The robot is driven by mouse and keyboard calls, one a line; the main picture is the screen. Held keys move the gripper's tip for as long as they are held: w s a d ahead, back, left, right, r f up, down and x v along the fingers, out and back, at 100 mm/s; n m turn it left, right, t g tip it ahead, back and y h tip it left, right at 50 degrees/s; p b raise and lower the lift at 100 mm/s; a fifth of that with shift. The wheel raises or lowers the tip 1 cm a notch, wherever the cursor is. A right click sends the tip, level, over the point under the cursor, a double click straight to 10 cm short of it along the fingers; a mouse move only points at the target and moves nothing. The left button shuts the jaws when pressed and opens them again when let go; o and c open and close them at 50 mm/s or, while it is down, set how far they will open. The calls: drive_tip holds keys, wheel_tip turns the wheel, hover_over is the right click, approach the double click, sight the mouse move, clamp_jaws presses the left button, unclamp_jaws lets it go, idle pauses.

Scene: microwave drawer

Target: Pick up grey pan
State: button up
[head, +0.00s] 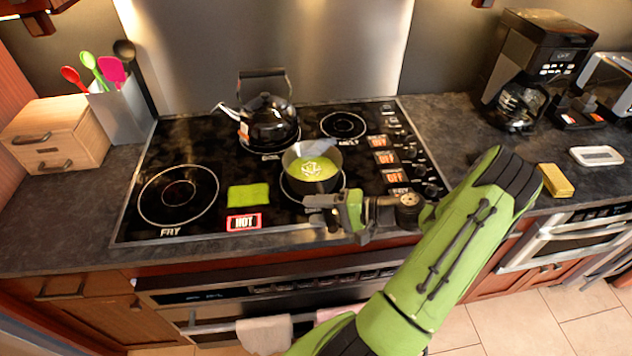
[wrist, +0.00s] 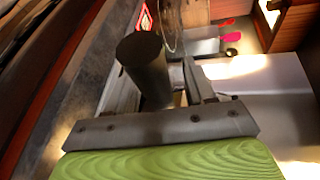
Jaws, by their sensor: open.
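The grey pan (head: 318,181) is a small round pot on the front middle burner, with green contents and a pale pattern on top. My gripper (head: 318,207) is open just in front of it, near the cooktop's front edge, and hides the pan's lower front. In the wrist view, a dark grey cylinder (wrist: 147,72) stands between the fingers of my gripper (wrist: 165,85), nearer the left finger. It looks like the pan's handle. I cannot tell whether a finger touches it.
A black kettle (head: 268,118) stands on the burner behind the pan. A green cloth or pad (head: 248,196) and a lit HOT sign (head: 244,222) lie left of it. A utensil holder (head: 122,112), wooden box (head: 58,135), coffee maker (head: 540,60) and yellow sponge (head: 556,181) stand farther out. The front-left burner (head: 177,194) is bare.

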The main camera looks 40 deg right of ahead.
clamp_jaws()
drive_tip(key=shift+r, duration=0.15)
